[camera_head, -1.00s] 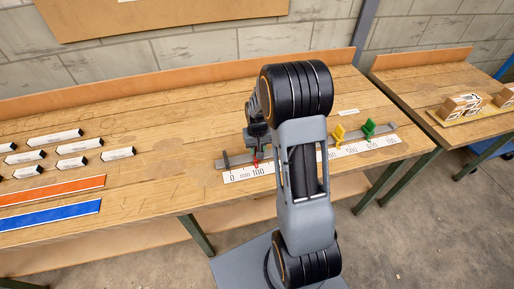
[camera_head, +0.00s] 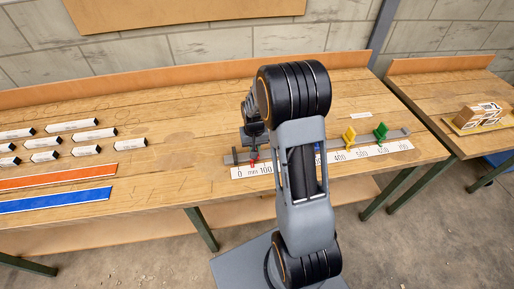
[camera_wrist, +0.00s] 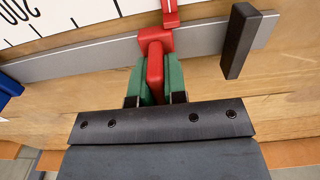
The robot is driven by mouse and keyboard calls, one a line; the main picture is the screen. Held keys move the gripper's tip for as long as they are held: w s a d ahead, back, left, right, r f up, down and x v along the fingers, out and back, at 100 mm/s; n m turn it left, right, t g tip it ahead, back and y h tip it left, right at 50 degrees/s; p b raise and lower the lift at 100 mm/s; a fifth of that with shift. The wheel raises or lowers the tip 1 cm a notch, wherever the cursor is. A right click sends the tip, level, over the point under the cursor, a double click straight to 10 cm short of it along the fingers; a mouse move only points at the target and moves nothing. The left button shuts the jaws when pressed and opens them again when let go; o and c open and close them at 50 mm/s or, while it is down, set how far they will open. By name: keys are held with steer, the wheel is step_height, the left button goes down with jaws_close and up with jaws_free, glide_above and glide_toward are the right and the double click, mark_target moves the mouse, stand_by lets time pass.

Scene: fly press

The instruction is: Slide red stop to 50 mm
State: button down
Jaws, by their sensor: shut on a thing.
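The red stop (camera_head: 253,158) sits on the grey rail near its left end, above the white scale (camera_head: 325,158). In the head view it stands between the 0 and 100 marks, around the "mm" lettering. In the wrist view my gripper (camera_wrist: 154,82) has its green fingers on both sides of the red stop's upright tab (camera_wrist: 155,72), shut on it. The stop's red pointer (camera_wrist: 170,14) reaches over the scale; the number beside it is out of that view. My arm hides part of the rail and scale in the head view.
A black end block (camera_wrist: 240,40) stands on the rail near the red stop, on the 0 side. A blue stop (camera_wrist: 8,88), a yellow stop (camera_head: 349,138) and a green stop (camera_head: 381,132) are farther along the rail. White blocks (camera_head: 73,126) lie at the left.

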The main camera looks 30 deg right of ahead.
steer(key=shift+w+a, duration=0.1)
steer(key=shift+a, duration=0.1)
steer(key=shift+d, duration=0.1)
steer(key=c, duration=1.2)
jaws_free()
steer(key=shift+o, duration=0.2)
step_height(320, 180, up, 14)
